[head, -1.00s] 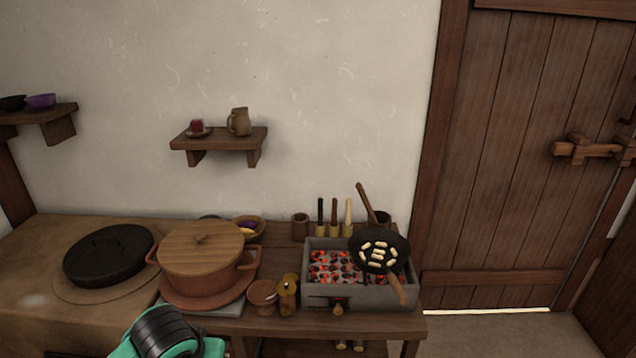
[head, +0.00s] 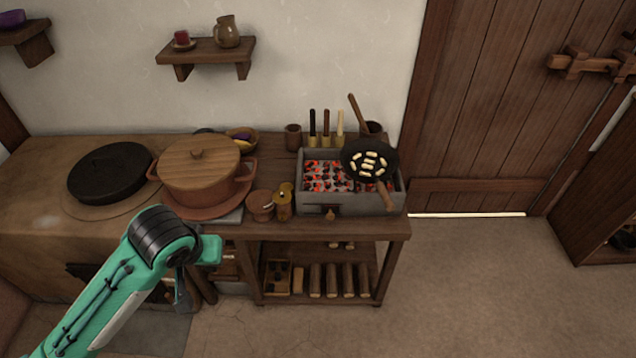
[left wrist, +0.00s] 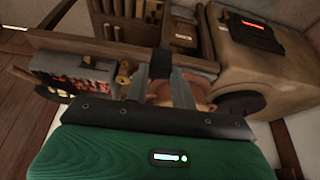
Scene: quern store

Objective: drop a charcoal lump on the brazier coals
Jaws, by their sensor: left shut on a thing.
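The grey stone brazier (head: 365,206) stands at the right end of the wooden bench, with glowing red and dark coals (head: 322,178) inside. In the left wrist view, which looks upside down, the coals (left wrist: 75,84) show at the left. My left gripper (left wrist: 160,72) is shut on a small dark block, the charcoal lump (left wrist: 161,61), held between its fingertips. In the head view my left arm reaches up in front of the bench, left of and apart from the brazier; its fingertips and the lump cannot be made out there. My right gripper is not in view.
A black pan (head: 356,158) with pale pieces sits over the brazier's right side. A lidded clay pot (head: 197,186) and small jars (head: 284,205) stand left of it. On the lower shelf are a box of dark lumps (head: 268,276) and several logs (head: 332,281). Floor at right is clear.

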